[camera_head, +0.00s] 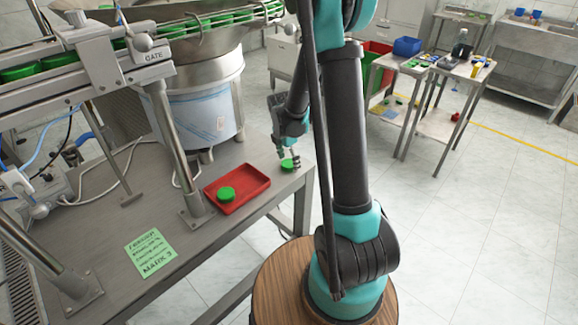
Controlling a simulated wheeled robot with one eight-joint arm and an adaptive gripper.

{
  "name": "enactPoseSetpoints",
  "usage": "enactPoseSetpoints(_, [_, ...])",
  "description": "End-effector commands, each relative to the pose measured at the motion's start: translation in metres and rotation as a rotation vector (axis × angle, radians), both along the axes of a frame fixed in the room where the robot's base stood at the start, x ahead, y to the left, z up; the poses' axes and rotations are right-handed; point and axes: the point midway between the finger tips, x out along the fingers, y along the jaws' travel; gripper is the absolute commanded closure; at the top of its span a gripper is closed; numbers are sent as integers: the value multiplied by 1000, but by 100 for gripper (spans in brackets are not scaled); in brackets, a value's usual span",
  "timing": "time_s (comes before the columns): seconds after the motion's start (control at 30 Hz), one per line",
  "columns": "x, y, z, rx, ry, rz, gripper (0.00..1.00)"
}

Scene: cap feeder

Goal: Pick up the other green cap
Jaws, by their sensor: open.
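One green cap (226,194) lies in the red tray (247,198) on the steel bench. Another green cap (287,166) lies on the bench top to the right of the tray, near the bench's right end. My gripper (291,163) is open and points down right at this second cap, with its fingers partly overlapping it in the picture. I cannot tell whether the fingers touch the cap. Part of the cap is hidden behind the fingers.
A feeder bowl (205,95) and a rail with green caps stand behind. A steel post rises left of the tray. A green note (150,254) lies on the bench (100,215). Side tables with several items stand at the back right.

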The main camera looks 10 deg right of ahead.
Motion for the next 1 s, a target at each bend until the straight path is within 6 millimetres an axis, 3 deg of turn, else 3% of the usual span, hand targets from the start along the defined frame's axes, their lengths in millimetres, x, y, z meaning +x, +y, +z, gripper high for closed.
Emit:
enactPoseSetpoints(0.23, [0,0,-1,0,0,0,25])
enactPoseSetpoints(0.53, [0,0,-1,0,0,0,61])
enactPoseSetpoints(1.0, [0,0,3,0,0,0,61])
